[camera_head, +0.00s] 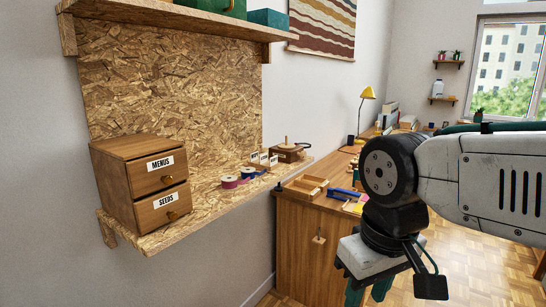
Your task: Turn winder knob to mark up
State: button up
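A small brown wooden device (287,152), which looks like the winder, stands at the far right end of the chipboard shelf. It has a thin upright post on top and a dark part at its right side. I cannot make out a separate knob or a mark on it at this size. My gripper (368,294) hangs at the bottom, right of the shelf and in front of the desk, well apart from the wooden device. Its teal fingers are cut off by the lower picture edge, so their tips are hidden.
A two-drawer wooden box (110,165) labelled MENUS and SEEDS stands on the shelf (160,236). Pink and blue tape rolls (238,178) lie beyond it. The desk (300,240) holds a wooden tray (305,187) and a yellow lamp (367,93). Floor is clear at right.

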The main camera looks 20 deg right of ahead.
aim_at(303, 155)
jog(key=i, duration=1)
jog(key=z, duration=0.7)
